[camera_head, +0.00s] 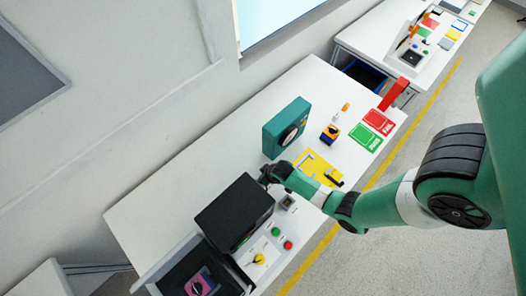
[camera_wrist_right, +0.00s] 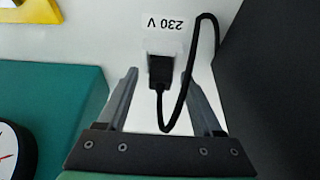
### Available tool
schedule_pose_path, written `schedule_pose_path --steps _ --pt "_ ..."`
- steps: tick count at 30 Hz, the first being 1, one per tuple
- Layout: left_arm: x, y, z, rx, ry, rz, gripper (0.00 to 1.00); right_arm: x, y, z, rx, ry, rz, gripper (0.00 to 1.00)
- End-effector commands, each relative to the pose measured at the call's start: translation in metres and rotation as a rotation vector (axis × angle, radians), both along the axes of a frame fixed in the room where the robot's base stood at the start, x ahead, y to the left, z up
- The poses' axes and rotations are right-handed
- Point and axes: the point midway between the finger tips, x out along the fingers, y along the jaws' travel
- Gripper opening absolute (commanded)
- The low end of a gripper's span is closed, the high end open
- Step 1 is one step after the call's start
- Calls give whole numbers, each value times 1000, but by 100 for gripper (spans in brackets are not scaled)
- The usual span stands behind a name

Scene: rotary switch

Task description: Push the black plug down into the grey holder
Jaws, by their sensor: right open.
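In the right wrist view, the black plug (camera_wrist_right: 160,72) sits at a pale grey holder (camera_wrist_right: 173,45) under a "230 V" label. I cannot tell how deep it is in the holder. Its black cable loops up and to the right. My right gripper (camera_wrist_right: 162,80) is open, with one finger on each side of the plug and visible gaps between. In the head view, my right gripper (camera_head: 266,180) is between the teal box and the black box, and the plug cannot be made out there. My left gripper is not in view.
The teal box (camera_head: 278,133) with a dial stands on one side of my gripper, and the black box (camera_head: 235,213) stands close on the other. The white table (camera_head: 165,205) is clear at left.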

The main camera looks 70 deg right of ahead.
Motion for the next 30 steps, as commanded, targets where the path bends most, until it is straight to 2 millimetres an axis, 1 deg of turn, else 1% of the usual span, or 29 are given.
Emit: schedule_pose_path --steps 5,6,8,9,11,12,16,26,30 --pt "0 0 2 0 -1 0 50 0 0 2 0 -1 0 68" --pt "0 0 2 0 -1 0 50 0 0 2 0 -1 0 60" --pt "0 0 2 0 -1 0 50 0 0 2 0 -1 0 50" --pt "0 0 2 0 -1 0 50 0 0 2 0 -1 0 42" --pt "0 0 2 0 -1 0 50 0 0 2 0 -1 0 32" --pt "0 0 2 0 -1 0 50 0 0 2 0 -1 0 24" --pt "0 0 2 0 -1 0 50 0 0 2 0 -1 0 1" --pt "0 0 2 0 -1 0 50 0 0 2 0 -1 0 0" --pt "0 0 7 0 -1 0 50 0 0 8 0 -1 0 0"
